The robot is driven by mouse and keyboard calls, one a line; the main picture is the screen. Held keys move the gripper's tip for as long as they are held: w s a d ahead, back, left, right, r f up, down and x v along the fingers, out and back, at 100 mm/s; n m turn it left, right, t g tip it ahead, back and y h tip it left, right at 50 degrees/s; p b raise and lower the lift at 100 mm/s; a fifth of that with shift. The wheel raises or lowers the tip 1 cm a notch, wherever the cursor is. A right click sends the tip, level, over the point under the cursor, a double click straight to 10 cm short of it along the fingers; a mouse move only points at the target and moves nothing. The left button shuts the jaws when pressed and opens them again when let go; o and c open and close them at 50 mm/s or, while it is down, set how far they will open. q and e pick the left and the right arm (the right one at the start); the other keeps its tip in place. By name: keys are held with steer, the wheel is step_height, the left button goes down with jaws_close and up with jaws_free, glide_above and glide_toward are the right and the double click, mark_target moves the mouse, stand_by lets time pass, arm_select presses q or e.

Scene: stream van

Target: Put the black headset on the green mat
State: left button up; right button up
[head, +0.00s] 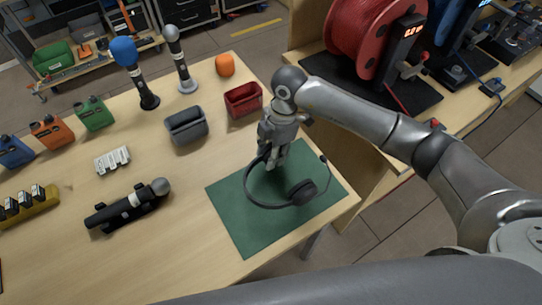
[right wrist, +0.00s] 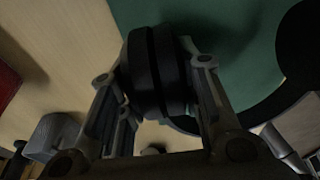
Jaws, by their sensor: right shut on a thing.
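The black headset (head: 302,192) is over the green mat (head: 247,232) at the right end of the table. My right gripper (head: 271,163) is shut on the headset near its far ear cup; that cup (right wrist: 157,75) shows between the fingers (right wrist: 160,90) in the right wrist view. The headband curves to the left and the near ear cup is at the right. I cannot tell whether the headset touches the mat or hangs just above it. The mat (right wrist: 210,20) also shows in the right wrist view. My left gripper is not in view.
A red bin (head: 243,100), a grey bin (head: 187,126) and an orange foam ball (head: 225,65) stand left of and behind the gripper. A lying microphone (head: 128,206) is to the left. A red cable reel (head: 370,35) stands on the side bench.

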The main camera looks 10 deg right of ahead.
step_height(320, 180, down, 2)
steer(key=shift+s, duration=0.1)
steer(key=shift+a+f, duration=0.1)
steer(key=shift+f, duration=0.05)
steer(key=shift+f, duration=0.1)
steer(key=o, duration=1.1)
steer(key=r, duration=0.4)
steer(key=d+r, duration=0.1)
steer(key=r, duration=0.3)
steer(key=d+r+b, duration=0.1)
steer(key=r, duration=0.3)
steer(key=shift+w+d, duration=0.1)
steer(key=shift+w, duration=0.3)
